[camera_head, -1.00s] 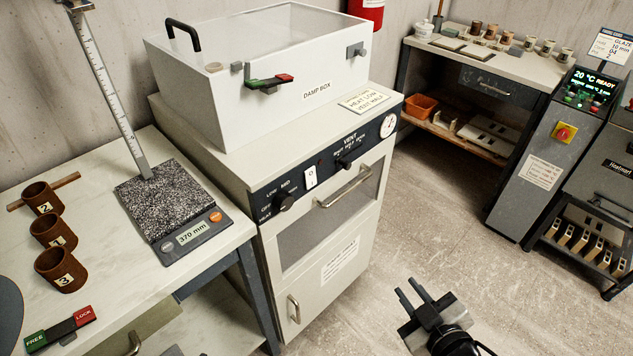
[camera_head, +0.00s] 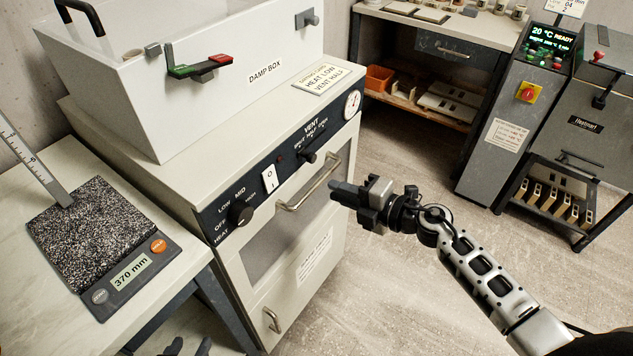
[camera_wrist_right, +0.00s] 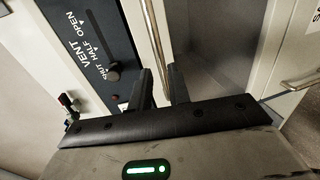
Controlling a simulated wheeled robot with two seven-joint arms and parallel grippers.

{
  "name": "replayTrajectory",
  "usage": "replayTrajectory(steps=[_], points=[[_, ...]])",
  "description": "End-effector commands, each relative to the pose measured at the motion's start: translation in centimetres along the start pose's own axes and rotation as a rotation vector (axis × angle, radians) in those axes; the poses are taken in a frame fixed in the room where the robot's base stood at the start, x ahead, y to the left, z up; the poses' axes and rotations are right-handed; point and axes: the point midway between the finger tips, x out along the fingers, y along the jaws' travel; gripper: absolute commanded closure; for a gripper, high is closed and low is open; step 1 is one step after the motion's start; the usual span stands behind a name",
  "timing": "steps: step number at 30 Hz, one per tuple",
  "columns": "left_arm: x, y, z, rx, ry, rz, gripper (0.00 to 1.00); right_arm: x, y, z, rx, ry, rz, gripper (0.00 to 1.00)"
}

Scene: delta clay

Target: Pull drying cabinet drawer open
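The drying cabinet (camera_head: 305,250) is white with a dark control strip. Its upper front has a dark window and a long metal bar handle (camera_head: 312,184). A smaller handle (camera_head: 271,320) sits on the lower front. Both fronts look closed. My right gripper (camera_head: 340,191) is just right of the upper bar, fingers toward the cabinet. In the right wrist view its fingers (camera_wrist_right: 160,85) are apart and empty. The bar (camera_wrist_right: 154,40) runs near their tips; whether it lies between them is unclear. My left gripper (camera_head: 190,347) barely shows at the bottom edge, its two dark tips apart.
A damp box (camera_head: 230,75) stands on the cabinet. A grey kiln (camera_head: 585,130) with a control post (camera_head: 510,120) is at right. Floor (camera_head: 400,290) is clear before the cabinet.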

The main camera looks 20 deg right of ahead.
Motion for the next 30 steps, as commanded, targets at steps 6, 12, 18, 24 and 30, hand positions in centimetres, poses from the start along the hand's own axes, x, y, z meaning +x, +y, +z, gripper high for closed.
replayTrajectory(steps=[6,12,18,24,30], points=[[0.3,-0.1,0.0,0.0,0.006,0.0,0.64,4.2,0.1,-0.1,0.002,0.001,0.002,0.82],[0.5,-0.1,0.0,-0.003,0.009,0.001,0.64,6.1,0.0,0.0,0.002,0.0,0.001,0.82],[0.4,-0.1,-0.2,-0.006,0.014,0.001,0.64,6.5,0.0,-0.1,0.001,0.0,0.0,0.82],[0.4,0.0,-0.3,-0.013,0.016,0.0,0.64,6.4,0.0,0.0,0.001,0.0,0.0,0.95],[0.4,0.0,-0.3,-0.015,0.016,0.0,0.64,6.4,0.0,-0.1,0.001,0.001,-0.001,1.0]])
